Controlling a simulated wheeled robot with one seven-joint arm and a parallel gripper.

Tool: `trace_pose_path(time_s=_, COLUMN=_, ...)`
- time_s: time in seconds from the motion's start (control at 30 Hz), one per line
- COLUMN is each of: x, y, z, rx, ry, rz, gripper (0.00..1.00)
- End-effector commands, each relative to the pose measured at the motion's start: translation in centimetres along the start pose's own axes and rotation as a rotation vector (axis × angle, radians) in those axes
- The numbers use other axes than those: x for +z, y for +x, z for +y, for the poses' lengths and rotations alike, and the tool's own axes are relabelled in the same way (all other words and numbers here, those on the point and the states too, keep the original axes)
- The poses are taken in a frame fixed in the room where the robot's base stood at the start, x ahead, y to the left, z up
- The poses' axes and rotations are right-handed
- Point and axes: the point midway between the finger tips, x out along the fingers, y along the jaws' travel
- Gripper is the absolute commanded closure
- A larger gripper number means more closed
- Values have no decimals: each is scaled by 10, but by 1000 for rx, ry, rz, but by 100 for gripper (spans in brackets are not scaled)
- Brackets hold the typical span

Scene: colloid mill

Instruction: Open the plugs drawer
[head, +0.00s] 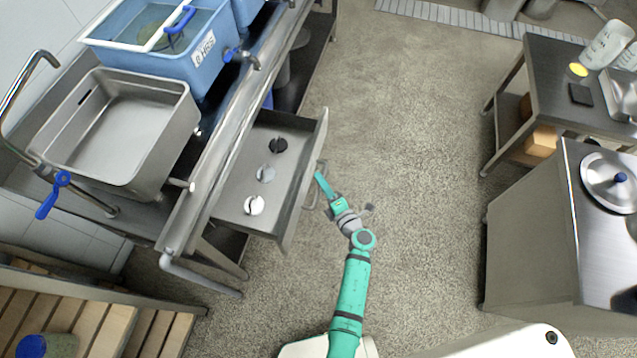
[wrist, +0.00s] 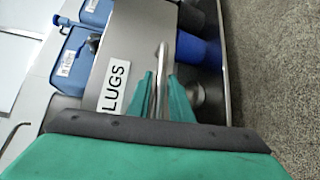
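The plugs drawer (head: 293,205) stands pulled out from under the sink bench. Three round plugs lie in it: a black one (head: 278,145), a grey one (head: 265,174) and a white one (head: 254,205). My gripper (head: 322,184) is at the drawer's front, beside its bar handle (head: 313,190). In the wrist view, the handle (wrist: 161,62) runs between the fingers of my gripper (wrist: 160,85). I cannot tell whether the fingers press on it. The drawer front (wrist: 140,40) carries a label (wrist: 115,88) reading "LUGS", its first letter hidden.
A steel sink (head: 120,125) and blue tubs (head: 165,45) stand on the bench above the drawer. A slatted wooden bench (head: 95,325) is at lower left. A steel cabinet (head: 525,235) and a table (head: 550,75) stand at right. The floor between is clear.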

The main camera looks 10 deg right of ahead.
Motion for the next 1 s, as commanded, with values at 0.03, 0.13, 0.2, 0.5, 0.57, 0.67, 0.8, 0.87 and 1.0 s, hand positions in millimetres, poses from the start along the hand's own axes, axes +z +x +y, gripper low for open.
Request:
trace_pose_path(time_s=0.03, x=-2, y=0, z=0, rx=0, ry=0, rz=3, gripper=82)
trace_pose_path(time_s=0.13, x=-3, y=0, z=0, rx=0, ry=1, rz=7, gripper=82)
trace_pose_path(time_s=0.2, x=-4, y=0, z=0, rx=0, ry=1, rz=8, gripper=82)
trace_pose_path(time_s=0.5, x=-5, y=-29, z=-2, rx=-3, ry=0, rz=10, gripper=82)
trace_pose_path(time_s=0.57, x=-4, y=-40, z=-2, rx=-2, ry=0, rz=9, gripper=82)
trace_pose_path(time_s=0.67, x=-3, y=-60, z=-1, rx=-2, ry=0, rz=8, gripper=82)
trace_pose_path(time_s=0.8, x=-1, y=-84, z=-1, rx=-2, ry=1, rz=3, gripper=82)
trace_pose_path(time_s=0.87, x=0, y=-92, z=-2, rx=-2, ry=1, rz=2, gripper=82)
trace_pose_path(time_s=1.0, x=-1, y=-103, z=-1, rx=-1, ry=0, rz=5, gripper=82)
